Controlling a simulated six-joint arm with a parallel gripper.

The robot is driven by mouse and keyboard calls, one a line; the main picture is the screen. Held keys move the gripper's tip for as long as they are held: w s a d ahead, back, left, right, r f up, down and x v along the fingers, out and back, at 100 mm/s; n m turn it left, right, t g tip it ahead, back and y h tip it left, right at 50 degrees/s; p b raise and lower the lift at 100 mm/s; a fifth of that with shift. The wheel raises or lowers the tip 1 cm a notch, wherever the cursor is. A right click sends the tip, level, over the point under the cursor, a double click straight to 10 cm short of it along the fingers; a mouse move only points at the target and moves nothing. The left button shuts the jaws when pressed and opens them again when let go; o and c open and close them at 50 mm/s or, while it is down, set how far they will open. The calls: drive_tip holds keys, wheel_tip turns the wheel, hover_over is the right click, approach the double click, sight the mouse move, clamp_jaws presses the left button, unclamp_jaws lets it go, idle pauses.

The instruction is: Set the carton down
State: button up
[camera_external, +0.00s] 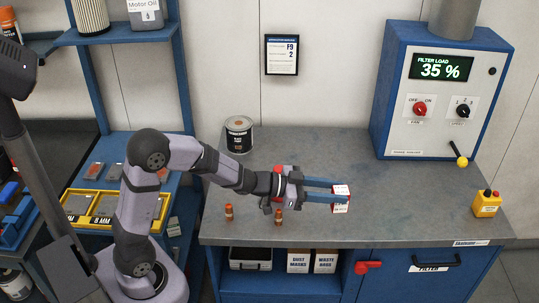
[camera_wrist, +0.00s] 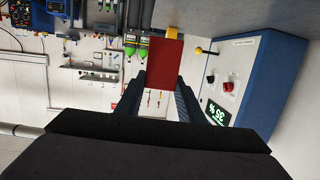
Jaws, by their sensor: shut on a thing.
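The carton (camera_external: 341,205) is a small box with a red top and white printed sides, out over the right half of the grey workbench (camera_external: 415,190). My gripper (camera_external: 335,191) reaches in from the left with its two long blue fingers shut on the carton. In the wrist view the carton (camera_wrist: 158,62) shows as a plain dark red face between the fingertips. I cannot tell whether its underside touches the bench or is a little above it.
A dark paint can (camera_external: 239,135) stands at the back left.

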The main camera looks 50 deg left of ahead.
drive_tip(key=w+a+f+n+t+y, duration=0.1)
drive_tip(key=w+a+n+t+y, duration=0.1)
drive_tip(key=w+a+n+y, duration=0.45)
drive_tip(key=w+a+f+n+t+y, duration=0.15)
drive_tip(key=a+y, duration=0.25)
drive_tip(key=a, duration=0.5)
drive_tip(key=shift+s+f+p, duration=0.15)
drive_tip(key=shift+f+p, duration=0.35)
drive_tip(key=shift+f, duration=2.15)
drive_tip(key=shift+s+f+p, duration=0.1)
drive_tip(key=shift+f+p, duration=0.4)
drive_tip(key=shift+f, duration=2.1)
drive_tip(key=shift+f, duration=0.2)
drive_tip(key=o, duration=1.2)
